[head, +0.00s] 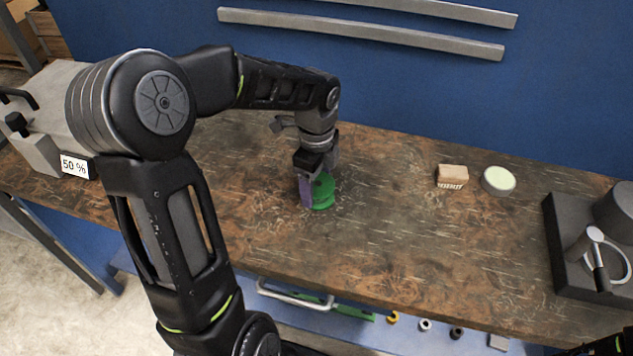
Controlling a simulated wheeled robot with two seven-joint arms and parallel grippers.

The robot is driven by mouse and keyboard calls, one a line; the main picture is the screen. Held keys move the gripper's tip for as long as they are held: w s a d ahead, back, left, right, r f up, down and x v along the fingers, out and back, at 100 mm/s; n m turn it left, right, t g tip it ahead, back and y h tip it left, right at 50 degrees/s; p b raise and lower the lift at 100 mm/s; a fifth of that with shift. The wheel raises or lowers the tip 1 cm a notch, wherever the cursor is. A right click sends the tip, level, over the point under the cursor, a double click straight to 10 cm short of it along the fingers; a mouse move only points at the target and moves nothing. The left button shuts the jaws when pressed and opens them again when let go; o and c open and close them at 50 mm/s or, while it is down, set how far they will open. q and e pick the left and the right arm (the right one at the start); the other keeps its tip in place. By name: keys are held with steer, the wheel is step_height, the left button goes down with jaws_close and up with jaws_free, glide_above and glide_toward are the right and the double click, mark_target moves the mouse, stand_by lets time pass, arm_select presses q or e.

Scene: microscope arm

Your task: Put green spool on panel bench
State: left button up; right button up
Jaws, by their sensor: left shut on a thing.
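The green spool (323,192) is in the head view, near the middle of the brown, scuffed bench top (390,237). My left gripper (313,182) comes down on it from above and is shut on it. A purple finger shows on the spool's left side and hides part of it. The spool is at or very close to the bench surface; I cannot tell whether it touches. The bench stands against a blue panel (420,95).
A brush-like block (452,177) and a round pale-topped tin (498,181) stand to the right. A dark device with a lever (585,255) is at the far right. A grey box with a "50 %" label (74,166) is at left. Bench around the spool is clear.

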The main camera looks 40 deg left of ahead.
mark_target(317, 183)
arm_select(q)
steer(key=shift+f, duration=0.2)
steer(key=o, duration=1.4)
steer(key=shift+r, duration=0.2)
step_height(317, 183, up, 12)
steer(key=shift+r, duration=0.1)
